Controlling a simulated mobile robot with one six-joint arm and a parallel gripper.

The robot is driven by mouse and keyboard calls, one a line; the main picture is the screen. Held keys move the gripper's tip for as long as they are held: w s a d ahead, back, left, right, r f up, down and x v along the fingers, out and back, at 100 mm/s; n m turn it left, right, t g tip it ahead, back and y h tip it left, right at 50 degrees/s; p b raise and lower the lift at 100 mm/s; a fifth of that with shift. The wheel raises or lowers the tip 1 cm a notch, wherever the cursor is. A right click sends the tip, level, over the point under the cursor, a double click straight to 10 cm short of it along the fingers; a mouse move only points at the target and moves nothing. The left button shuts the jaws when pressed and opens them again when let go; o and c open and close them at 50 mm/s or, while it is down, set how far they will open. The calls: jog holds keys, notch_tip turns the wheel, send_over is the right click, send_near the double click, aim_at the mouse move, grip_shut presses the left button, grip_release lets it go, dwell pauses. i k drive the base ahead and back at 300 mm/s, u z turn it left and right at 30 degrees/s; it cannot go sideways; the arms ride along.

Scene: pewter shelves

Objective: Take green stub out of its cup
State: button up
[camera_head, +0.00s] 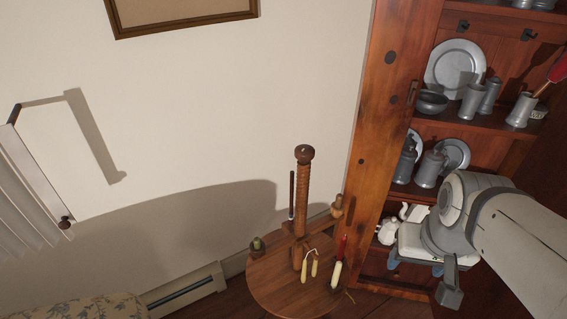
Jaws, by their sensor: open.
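The green stub (257,242) is a short, dark green piece at the far left edge of the small round wooden table (270,290). It appears to sit upright in a small cup; the cup is too small and dark to make out clearly. My gripper (415,266) is at the right, in front of the lower shelves, with bluish fingertips pointing down. It is open and well apart from the stub. Whether anything lies between its fingers is hard to see.
A threaded wooden post (302,200) rises from the table. Yellow candles (305,270), a cream candle (336,275) and a red candle (342,246) stand or hang right of the stub. A wooden cabinet (372,110) holds pewter ware. A baseboard heater (185,290) runs behind.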

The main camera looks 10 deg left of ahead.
aim_at(257, 242)
jog(key=u, duration=2)
jog(key=k, duration=0.7)
jog(key=z, duration=0.45)
jog(key=i, duration=1)
jog(key=z, duration=0.05)
